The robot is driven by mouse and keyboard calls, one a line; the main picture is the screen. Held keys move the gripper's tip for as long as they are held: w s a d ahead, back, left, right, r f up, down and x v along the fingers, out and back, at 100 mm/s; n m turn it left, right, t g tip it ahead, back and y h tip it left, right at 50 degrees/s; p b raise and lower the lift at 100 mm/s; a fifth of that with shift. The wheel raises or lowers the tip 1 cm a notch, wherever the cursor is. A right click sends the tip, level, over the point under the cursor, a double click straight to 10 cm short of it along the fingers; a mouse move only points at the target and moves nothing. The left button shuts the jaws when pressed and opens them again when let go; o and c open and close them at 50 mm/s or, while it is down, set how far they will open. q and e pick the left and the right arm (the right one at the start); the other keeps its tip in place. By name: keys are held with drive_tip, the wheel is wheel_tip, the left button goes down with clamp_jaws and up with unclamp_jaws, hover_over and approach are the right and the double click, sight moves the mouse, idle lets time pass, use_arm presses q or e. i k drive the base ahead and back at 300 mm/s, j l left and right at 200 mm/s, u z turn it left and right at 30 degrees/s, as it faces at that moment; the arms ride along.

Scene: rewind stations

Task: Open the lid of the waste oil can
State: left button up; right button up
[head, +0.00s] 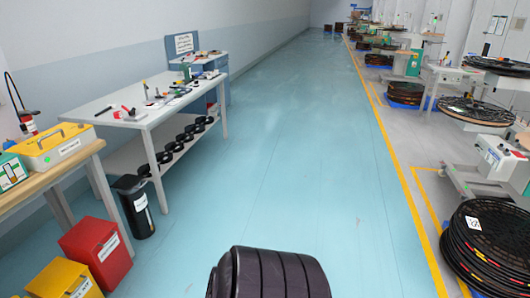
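Three lidded containers stand on the floor at the lower left, and their labels are too small to read. One is a black round can (135,209) with a white label. One is a red box-shaped can (98,252) with a white label. One is a yellow box-shaped can (62,281), cut off by the bottom edge. I cannot tell which is the waste oil can. The lids of the black and red ones look closed. Neither of my grippers is in view.
A wooden-topped bench (50,178) with a yellow case (52,146) stands at the left. A white table (125,112) with tools is beyond it. Black reels (486,245) are stacked at the right. The blue-green floor (275,170) between is clear.

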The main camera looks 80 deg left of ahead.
sight(127, 182)
drive_tip(key=u, duration=3.75)
drive_tip(key=i+l+u, duration=0.15)
drive_tip(key=i, duration=0.35)
drive_tip(key=i+l+u, duration=0.15)
drive_tip(key=i+l, duration=0.3)
